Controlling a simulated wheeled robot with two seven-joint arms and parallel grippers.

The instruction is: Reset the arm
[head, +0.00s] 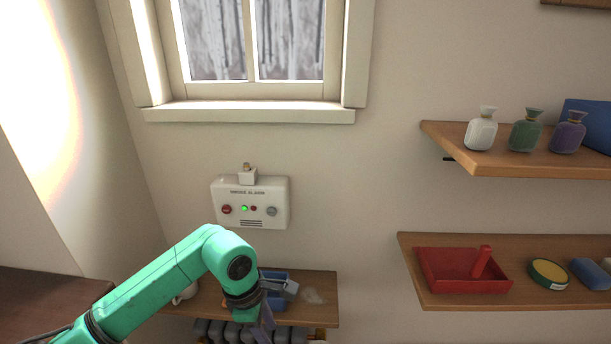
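My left arm, teal, comes in from the lower left and bends down at its wrist. My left gripper (272,307) is low in the head view, in front of a small wooden shelf (322,291) under the alarm box. Its grey parts overlap a blue object behind it, and I cannot tell whether its fingers are open or shut. I see nothing clearly held in it. My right gripper is not in view.
A white alarm box (250,203) with a green light hangs above the small shelf. A white cup (186,294) stands there. At right, an upper shelf (490,162) holds bottles; a lower shelf (420,298) holds a red tray (440,284) and a round tin (548,273).

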